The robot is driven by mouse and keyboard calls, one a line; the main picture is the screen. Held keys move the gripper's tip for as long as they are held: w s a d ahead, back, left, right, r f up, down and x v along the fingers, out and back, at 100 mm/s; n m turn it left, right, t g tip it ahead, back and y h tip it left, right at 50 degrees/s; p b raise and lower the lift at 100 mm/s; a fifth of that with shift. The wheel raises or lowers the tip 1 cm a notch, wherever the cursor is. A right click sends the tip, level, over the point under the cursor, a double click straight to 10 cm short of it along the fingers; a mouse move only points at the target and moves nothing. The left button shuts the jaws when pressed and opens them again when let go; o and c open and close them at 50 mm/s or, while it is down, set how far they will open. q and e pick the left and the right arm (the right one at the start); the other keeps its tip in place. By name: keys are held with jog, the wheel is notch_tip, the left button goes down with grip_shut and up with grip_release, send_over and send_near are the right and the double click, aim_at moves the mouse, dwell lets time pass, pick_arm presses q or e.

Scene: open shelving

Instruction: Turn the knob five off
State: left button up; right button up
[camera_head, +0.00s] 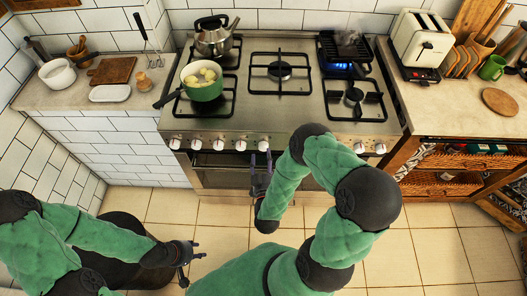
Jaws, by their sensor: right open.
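A row of several knobs runs along the stove's front panel (310,143). One knob (263,146), the fifth counted from the left, sits just above my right gripper (261,160) in the picture. My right gripper is open, with its two fingers pointing up toward that knob; I cannot tell whether they touch it. Part of the row to the right is hidden by my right arm. Two more knobs (359,148) show at the right end. A blue flame (342,67) glows under the grill pan at the back right. My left gripper (195,268) is open and empty, low above the floor.
A green pot (205,92) with pale food stands on the front left burner, its handle jutting left. A kettle (213,40) stands behind it. A steaming dark grill pan (345,47) is at the back right. A toaster (420,45) stands on the right counter. The tiled floor (215,215) is clear.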

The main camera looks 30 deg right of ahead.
aim_at(264, 150)
jog(key=shift+x, duration=1.7)
jog(key=c, duration=1.2)
jog(key=shift+o, duration=0.2)
